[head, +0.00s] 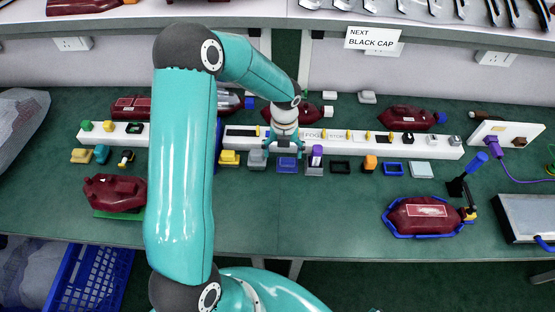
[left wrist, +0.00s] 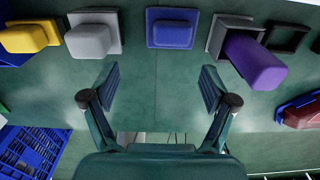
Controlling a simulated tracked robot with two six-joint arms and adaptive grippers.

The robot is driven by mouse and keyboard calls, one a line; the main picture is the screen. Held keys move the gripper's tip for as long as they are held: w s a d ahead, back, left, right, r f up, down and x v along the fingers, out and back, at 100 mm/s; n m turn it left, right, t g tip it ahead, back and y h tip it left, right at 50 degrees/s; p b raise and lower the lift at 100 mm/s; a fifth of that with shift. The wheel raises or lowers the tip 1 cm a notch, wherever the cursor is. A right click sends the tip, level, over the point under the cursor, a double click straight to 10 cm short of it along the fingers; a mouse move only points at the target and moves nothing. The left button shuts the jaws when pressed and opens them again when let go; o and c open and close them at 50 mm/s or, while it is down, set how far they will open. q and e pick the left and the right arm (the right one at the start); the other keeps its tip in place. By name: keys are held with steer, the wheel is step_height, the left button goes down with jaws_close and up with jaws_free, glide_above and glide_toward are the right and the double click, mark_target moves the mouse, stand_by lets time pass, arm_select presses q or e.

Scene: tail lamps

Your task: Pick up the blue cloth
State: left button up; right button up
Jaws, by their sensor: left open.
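I cannot make out a thing that is clearly a blue cloth in either view. A blue block-like piece (head: 287,164) sits on the green bench in front of the white strip; it also shows at the top middle of the left wrist view (left wrist: 172,32), in a blue frame. My left gripper (head: 285,148) is just above and behind this piece in the head view. In the left wrist view the left gripper (left wrist: 161,76) is open, with only green bench between its fingers. My right gripper is not in view.
A grey piece (head: 258,158) and a purple piece (head: 317,156) flank the blue one closely. The white strip (head: 350,142) with pegs runs behind. Dark red lamps (head: 425,214) lie around the bench. A blue crate (head: 88,272) stands low left. The front middle bench is clear.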

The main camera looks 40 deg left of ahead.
mark_target(285, 163)
arm_select(q)
steer(key=shift+s+a+f, duration=0.1)
steer(key=shift+s+f, duration=0.2)
steer(key=shift+f, duration=0.1)
steer(key=shift+w+d+f, duration=0.25)
steer(key=shift+w+f, duration=0.45)
steer(key=shift+f, duration=0.05)
steer(key=shift+w+f, duration=0.15)
steer(key=shift+f, duration=0.2)
step_height(285, 163, down, 4)
steer(key=shift+r+p, duration=0.1)
steer(key=shift+p, duration=0.5)
steer(key=shift+f, duration=0.2)
steer(key=shift+a, duration=0.1)
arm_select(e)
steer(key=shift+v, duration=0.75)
